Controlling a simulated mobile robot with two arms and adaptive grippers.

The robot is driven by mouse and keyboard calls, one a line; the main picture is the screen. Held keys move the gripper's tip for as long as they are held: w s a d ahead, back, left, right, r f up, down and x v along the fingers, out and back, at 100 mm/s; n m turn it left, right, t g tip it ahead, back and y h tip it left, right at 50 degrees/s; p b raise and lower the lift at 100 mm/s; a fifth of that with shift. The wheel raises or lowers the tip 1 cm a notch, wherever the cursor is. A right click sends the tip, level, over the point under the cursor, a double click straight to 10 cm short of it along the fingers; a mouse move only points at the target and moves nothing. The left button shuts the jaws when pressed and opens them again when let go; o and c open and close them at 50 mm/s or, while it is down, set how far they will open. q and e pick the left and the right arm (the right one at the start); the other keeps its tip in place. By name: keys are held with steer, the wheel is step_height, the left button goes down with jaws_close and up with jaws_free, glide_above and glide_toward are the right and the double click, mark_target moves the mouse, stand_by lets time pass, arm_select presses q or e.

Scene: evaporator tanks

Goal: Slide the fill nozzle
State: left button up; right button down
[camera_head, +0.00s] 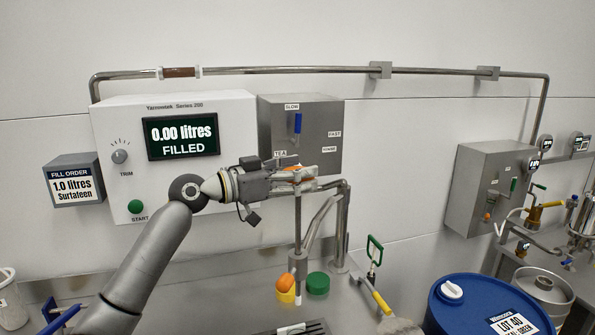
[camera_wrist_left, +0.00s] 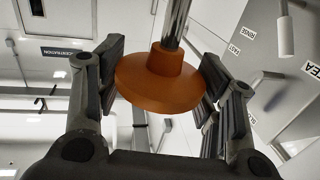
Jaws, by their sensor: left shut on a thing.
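The fill nozzle (camera_head: 298,220) is a thin upright metal tube. Its grey lower end (camera_head: 298,264) hangs above the bench beside a curved steel pipe. My left gripper (camera_head: 296,175) is at the top of the tube, shut on the orange knob, which is mostly hidden by the fingers in the head view. In the left wrist view the round orange knob (camera_wrist_left: 160,80) sits between the two fingers (camera_wrist_left: 163,75), with a shiny metal rod running up from it. My right gripper is in neither view.
A white filler panel (camera_head: 230,110) reads 0.00 litres, FILLED, with a green START button (camera_head: 136,206). A grey box with a blue lever (camera_head: 298,123) is behind my gripper. Orange and green caps (camera_head: 318,284) sit below the nozzle. A blue drum (camera_head: 460,310) stands right.

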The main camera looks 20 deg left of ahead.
arm_select(q)
step_height(320, 180, down, 9)
steer(key=b, duration=0.6)
steer(key=shift+r, duration=0.2)
steer(key=o, duration=1.5)
steer(key=shift+c, duration=0.2)
steer(key=shift+r, duration=0.1)
steer(key=v, duration=1.2)
